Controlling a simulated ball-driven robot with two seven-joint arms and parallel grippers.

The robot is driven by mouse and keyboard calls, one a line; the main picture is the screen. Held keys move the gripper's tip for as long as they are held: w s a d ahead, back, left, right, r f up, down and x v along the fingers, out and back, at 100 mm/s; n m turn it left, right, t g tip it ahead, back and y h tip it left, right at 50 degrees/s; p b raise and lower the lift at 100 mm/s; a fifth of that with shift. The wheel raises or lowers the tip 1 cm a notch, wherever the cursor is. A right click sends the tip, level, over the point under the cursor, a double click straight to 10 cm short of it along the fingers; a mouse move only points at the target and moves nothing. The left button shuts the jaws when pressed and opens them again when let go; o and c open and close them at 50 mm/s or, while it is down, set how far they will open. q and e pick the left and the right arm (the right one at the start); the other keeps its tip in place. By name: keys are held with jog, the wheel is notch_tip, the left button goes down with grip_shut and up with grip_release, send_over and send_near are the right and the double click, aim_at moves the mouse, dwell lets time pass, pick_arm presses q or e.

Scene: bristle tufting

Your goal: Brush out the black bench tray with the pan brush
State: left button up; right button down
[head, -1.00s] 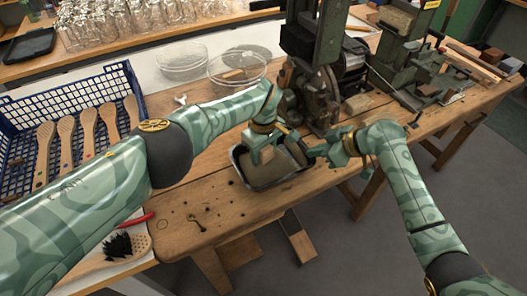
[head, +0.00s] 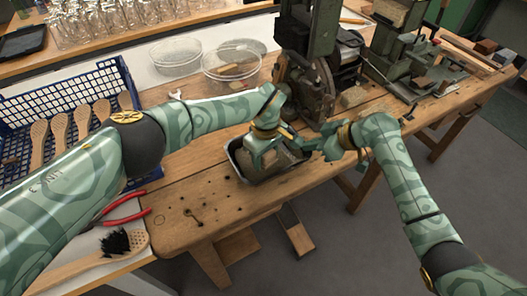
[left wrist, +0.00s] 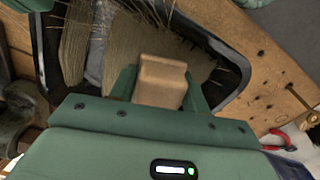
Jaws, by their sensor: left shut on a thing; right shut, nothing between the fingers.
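The black bench tray (head: 238,171) sits on the wooden bench; its dark rim also shows in the left wrist view (left wrist: 243,62). My left gripper (head: 262,160) is down in the tray, shut on a pale wooden block that looks like the pan brush's handle (left wrist: 161,80). Tan bristles (left wrist: 80,42) spread beside and beyond it in the left wrist view. Which of them belong to the brush and which lie loose I cannot tell. In the head view the brush is mostly hidden by the gripper. My right gripper (head: 308,146) is shut and empty at the tray's right end.
A dark green machine (head: 305,90) stands just behind the tray. A blue crate (head: 80,90) with several wooden brush handles is at the left. Red-handled pliers (head: 125,208) and a black-bristled brush (head: 118,242) lie at the front left. Clear dishes (head: 232,66) stand behind.

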aim_at(278, 167)
pick_arm(q)
jog(key=shift+w+a+f, duration=0.1)
jog(key=shift+w+a, duration=0.2)
jog(key=shift+w, duration=0.3)
jog(key=shift+w+a+f, duration=0.1)
jog(key=shift+w+a, duration=0.15)
jog(key=shift+w, duration=0.3)
jog(key=shift+w+a, duration=0.3)
jog(key=shift+w, duration=0.1)
jog(key=shift+s+d+f, duration=0.1)
jog(key=shift+s+d, duration=0.35)
jog(key=shift+s, duration=0.35)
jog(key=shift+s+d+f, duration=0.1)
jog(key=shift+s+d, duration=0.3)
jog(key=shift+s, duration=0.35)
jog(key=shift+f, duration=0.1)
jog(key=shift+w+d+f, duration=0.15)
jog(key=shift+w+d, duration=0.25)
jog(key=shift+d, duration=0.4)
jog(key=shift+s+d+f, duration=0.1)
jog(key=shift+s+d, duration=0.35)
jog(key=shift+s, duration=0.35)
jog(key=shift+s+d, duration=0.4)
jog(key=shift+s, duration=0.35)
jog(key=shift+w+a, duration=0.45)
jog(key=shift+w, duration=0.35)
jog(key=shift+w+a, duration=0.45)
jog(key=shift+w, duration=0.3)
